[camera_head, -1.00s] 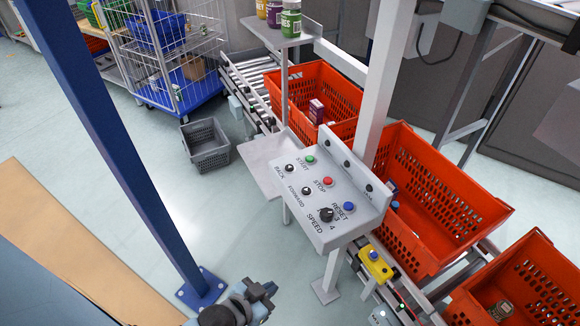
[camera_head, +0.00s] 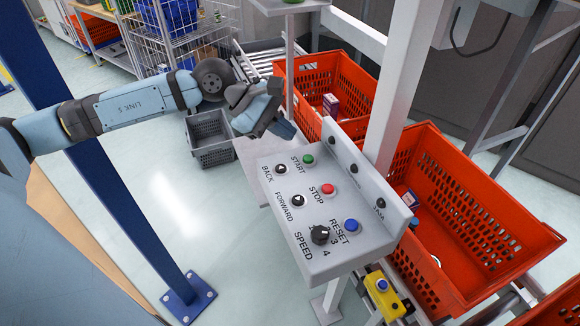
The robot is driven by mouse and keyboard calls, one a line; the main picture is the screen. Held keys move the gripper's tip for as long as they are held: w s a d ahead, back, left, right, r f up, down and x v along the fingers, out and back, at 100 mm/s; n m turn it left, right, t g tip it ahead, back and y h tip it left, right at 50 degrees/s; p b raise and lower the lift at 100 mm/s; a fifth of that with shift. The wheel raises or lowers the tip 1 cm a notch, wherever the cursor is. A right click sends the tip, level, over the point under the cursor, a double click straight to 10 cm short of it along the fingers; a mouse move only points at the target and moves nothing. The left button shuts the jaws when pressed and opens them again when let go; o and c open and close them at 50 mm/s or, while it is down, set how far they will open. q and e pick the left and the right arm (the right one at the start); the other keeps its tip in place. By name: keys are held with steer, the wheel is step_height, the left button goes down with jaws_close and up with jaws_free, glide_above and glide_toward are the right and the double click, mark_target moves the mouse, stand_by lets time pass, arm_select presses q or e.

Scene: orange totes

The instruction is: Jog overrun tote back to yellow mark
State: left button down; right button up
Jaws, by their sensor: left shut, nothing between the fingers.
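A grey control panel (camera_head: 318,262) stands in the middle of the head view. It has a green START button (camera_head: 308,160), a red STOP button (camera_head: 328,189), a blue RESET button (camera_head: 351,225), black BACK (camera_head: 281,169) and FORWARD (camera_head: 298,201) buttons and a black SPEED knob (camera_head: 320,235). Orange totes stand behind it: one at the back (camera_head: 300,68), one at the right (camera_head: 455,165) and part of another at the lower right edge (camera_head: 555,308). My left gripper (camera_head: 284,132) is shut and empty, just above the panel's far left corner. No yellow mark can be made out. My right gripper is out of view.
A blue post (camera_head: 150,235) rises at the left, and a pale post (camera_head: 397,85) stands behind the panel. A grey basket (camera_head: 209,138) sits on the floor behind my left arm. A yellow box with a blue button (camera_head: 384,297) is below the panel.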

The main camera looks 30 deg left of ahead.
mark_target(280, 169)
arm_select(q)
steer(key=shift+w+a+m+y, duration=0.2)
steer(key=shift+a+y, duration=0.1)
steer(key=shift+a, duration=0.2)
steer(key=shift+w+a+m+y, duration=0.1)
steer(key=shift+a+m+y, duration=0.15)
steer(key=shift+a, duration=0.2)
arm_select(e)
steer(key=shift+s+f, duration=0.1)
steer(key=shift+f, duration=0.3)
arm_select(q)
step_height(280, 169, down, 8)
steer(key=b, duration=0.4)
steer(key=shift+b, duration=0.3)
steer(key=shift+f, duration=0.3)
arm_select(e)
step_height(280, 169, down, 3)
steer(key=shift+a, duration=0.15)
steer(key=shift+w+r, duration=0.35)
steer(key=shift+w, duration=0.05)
